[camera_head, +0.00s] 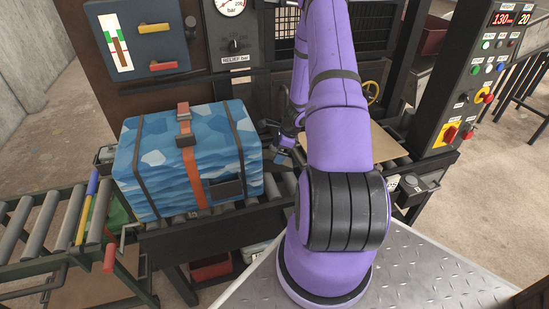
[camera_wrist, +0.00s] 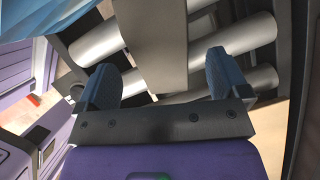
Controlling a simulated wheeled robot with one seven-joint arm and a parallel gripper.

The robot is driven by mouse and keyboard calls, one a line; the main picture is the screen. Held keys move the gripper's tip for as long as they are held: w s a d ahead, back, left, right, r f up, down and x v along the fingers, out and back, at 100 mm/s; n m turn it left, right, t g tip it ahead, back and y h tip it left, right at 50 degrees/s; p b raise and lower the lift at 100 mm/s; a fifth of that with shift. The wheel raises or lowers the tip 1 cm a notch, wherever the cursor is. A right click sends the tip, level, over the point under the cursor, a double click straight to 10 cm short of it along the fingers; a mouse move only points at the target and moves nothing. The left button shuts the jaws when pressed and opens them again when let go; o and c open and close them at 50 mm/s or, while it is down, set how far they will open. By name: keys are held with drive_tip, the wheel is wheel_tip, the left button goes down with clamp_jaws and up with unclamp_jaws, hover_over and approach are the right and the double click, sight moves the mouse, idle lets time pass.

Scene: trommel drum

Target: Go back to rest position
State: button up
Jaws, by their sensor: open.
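My purple arm stands in the middle of the head view, reaching up and away over the machine. My gripper (camera_head: 283,147) shows small and partly hidden to the left of the arm, beside the right end of a blue patterned bale (camera_head: 160,165). In the wrist view my gripper (camera_wrist: 165,85) has its two blue-grey fingers apart, with nothing held between them. Beyond the fingers are grey rollers (camera_wrist: 250,35) and a flat grey-brown bar. A blue edge at the top left of the wrist view is probably the same bale.
The bale, strapped in black and orange, rests on a roller conveyor (camera_head: 40,225) at the left. A control panel (camera_head: 490,70) with buttons stands at the right. A pressure gauge (camera_head: 230,5) and a panel with handles (camera_head: 140,40) are behind. Open concrete floor shows at the right.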

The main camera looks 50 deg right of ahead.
drive_tip(key=shift+v, duration=2.95)
drive_tip(key=shift+r, duration=0.1)
drive_tip(key=w+a+r+n, duration=0.1)
drive_tip(key=a+r+n, duration=0.5)
drive_tip(key=r, duration=0.4)
drive_tip(key=w+a+r+n, duration=0.1)
drive_tip(key=a+r+n, duration=0.2)
drive_tip(key=a+r, duration=0.6)
drive_tip(key=w+a+r+n, duration=0.1)
drive_tip(key=a+r+n, duration=0.45)
drive_tip(key=r, duration=0.55)
drive_tip(key=s+a+r+n+t+h, duration=0.1)
drive_tip(key=s+a+r+n, duration=0.5)
drive_tip(key=s, duration=0.4)
drive_tip(key=s+a+r+n+t+h, duration=0.1)
drive_tip(key=s+a+r+n+h, duration=0.1)
drive_tip(key=s+a+r+n, duration=0.4)
drive_tip(key=s+a+n, duration=0.1)
drive_tip(key=s+a, duration=0.1)
drive_tip(key=s, duration=0.3)
drive_tip(key=shift+a+r, duration=0.25)
drive_tip(key=shift+r, duration=0.15)
